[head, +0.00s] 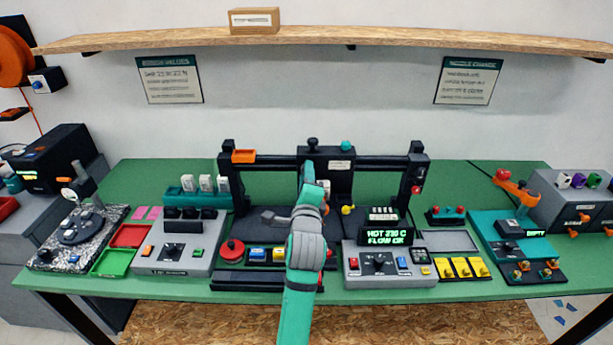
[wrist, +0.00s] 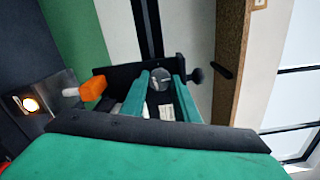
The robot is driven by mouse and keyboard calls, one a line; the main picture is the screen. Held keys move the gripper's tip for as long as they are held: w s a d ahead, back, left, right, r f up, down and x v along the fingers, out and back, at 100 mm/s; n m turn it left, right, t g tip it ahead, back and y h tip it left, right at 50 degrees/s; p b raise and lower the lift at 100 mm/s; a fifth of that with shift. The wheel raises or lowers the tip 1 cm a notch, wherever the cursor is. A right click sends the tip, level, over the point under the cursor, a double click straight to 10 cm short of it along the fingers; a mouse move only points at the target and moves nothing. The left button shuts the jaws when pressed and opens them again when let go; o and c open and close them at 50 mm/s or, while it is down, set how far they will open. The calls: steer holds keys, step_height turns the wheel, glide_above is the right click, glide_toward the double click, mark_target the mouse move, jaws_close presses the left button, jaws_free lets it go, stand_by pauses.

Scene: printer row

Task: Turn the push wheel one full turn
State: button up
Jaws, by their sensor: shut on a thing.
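My gripper (head: 308,172) reaches up to the black print head (head: 340,165) on the printer's gantry. In the wrist view its two teal fingers (wrist: 161,80) are shut with a round grey piece between their tips, which looks like the push wheel (wrist: 159,79). The wheel's face shows only in part. In the head view my arm hides the wheel. A dark knob (wrist: 196,76) stands just right of the fingers in the wrist view. An orange piece with a pale tip (wrist: 93,88) lies to their left.
The gantry's dark uprights (head: 415,170) stand on both sides of my arm. A black knob (head: 312,144) and a teal knob (head: 346,146) top the head. Control boxes (head: 180,255) crowd the green bench (head: 140,175). A wooden shelf (head: 400,38) hangs above.

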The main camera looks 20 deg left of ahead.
steer(key=shift+m, duration=0.9)
steer(key=o, duration=1.1)
steer(key=shift+r, duration=0.25)
